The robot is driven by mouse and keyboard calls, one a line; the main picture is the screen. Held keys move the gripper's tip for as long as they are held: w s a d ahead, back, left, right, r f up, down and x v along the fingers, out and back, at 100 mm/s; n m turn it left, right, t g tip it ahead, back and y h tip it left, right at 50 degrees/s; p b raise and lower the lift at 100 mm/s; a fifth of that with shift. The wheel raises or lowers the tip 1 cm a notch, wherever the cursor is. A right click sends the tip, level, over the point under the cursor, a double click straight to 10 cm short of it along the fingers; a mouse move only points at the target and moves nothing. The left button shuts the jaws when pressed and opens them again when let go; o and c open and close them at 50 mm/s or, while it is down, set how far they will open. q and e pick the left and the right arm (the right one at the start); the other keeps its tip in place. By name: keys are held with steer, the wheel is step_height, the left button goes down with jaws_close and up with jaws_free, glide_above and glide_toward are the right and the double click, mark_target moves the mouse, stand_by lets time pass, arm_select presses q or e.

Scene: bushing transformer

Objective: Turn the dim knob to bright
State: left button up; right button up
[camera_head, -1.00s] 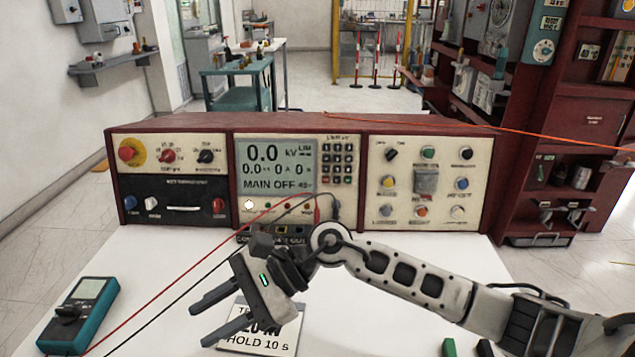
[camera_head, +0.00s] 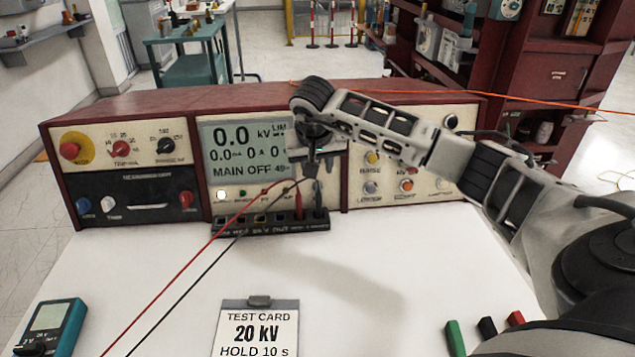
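The test console (camera_head: 262,97) has a cream right-hand panel (camera_head: 356,187) with knobs and buttons. My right arm comes in from the right and crosses the upper part of that panel, covering its upper left controls. The dim knob cannot be made out; the arm hides that area. My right gripper (camera_head: 318,165) points down and away in front of the display's right side and keypad area. Its dark fingers are small and partly hidden, so I cannot tell whether they are open or touch the console. My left gripper is not in view.
A test card (camera_head: 257,332) reading 20 kV lies on the white table (camera_head: 370,300). A teal meter (camera_head: 50,328) is at lower left. Red and black leads run to a terminal strip (camera_head: 270,226). Green, black and red pieces (camera_head: 487,328) lie at lower right. The middle table is clear.

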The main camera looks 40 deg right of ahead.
mark_target(318, 185)
steer(key=x, duration=0.8)
steer(key=shift+c, duration=0.3)
jaws_close()
